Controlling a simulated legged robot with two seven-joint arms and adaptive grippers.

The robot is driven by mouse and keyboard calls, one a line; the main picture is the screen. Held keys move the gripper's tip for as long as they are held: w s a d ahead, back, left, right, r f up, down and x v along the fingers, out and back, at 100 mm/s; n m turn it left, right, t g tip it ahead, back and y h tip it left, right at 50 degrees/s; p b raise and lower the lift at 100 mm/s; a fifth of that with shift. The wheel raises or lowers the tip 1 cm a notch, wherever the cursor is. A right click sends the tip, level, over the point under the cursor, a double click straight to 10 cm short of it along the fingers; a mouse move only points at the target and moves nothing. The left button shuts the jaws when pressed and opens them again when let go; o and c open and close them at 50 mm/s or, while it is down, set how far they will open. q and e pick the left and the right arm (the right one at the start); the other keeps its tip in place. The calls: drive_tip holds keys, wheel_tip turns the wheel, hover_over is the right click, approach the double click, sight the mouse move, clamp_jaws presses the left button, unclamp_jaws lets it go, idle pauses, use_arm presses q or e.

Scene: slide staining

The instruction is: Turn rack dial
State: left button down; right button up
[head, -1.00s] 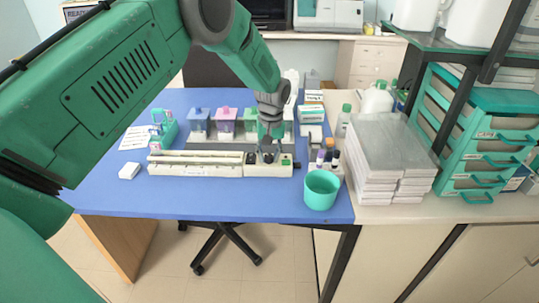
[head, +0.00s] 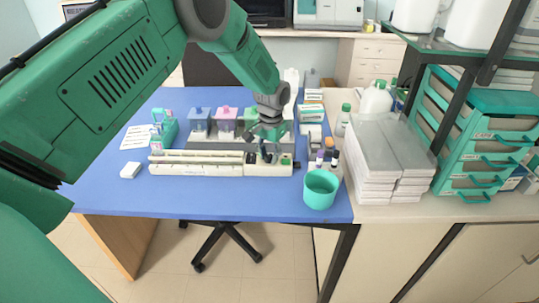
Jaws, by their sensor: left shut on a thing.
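The long white staining rack (head: 200,170) lies across the blue table. Its control end, with dark parts and a small green patch, is at the right. My left gripper (head: 266,154) comes down from above onto this control end. Its fingers are around the spot where the dial sits and are shut on it. The dial itself is mostly hidden by the fingers. My right gripper is not in view.
Blue, pink and green staining jars (head: 199,121) stand behind the rack. A teal cup (head: 320,189) and several small bottles (head: 326,158) are at the right. Stacked grey-white boxes (head: 388,160) stand farther right. The blue table (head: 110,190) is clear at front left.

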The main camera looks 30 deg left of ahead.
sight(271, 155)
use_arm(q)
drive_tip(key=shift+w+r, duration=0.15)
drive_tip(key=shift+w, duration=0.05)
idle(0.3)
drive_tip(key=c, duration=1.6)
unclamp_jaws()
drive_tip(key=r, duration=1.1)
drive_tip(key=shift+d+r, duration=0.2)
drive_tip(key=shift+r, duration=0.15)
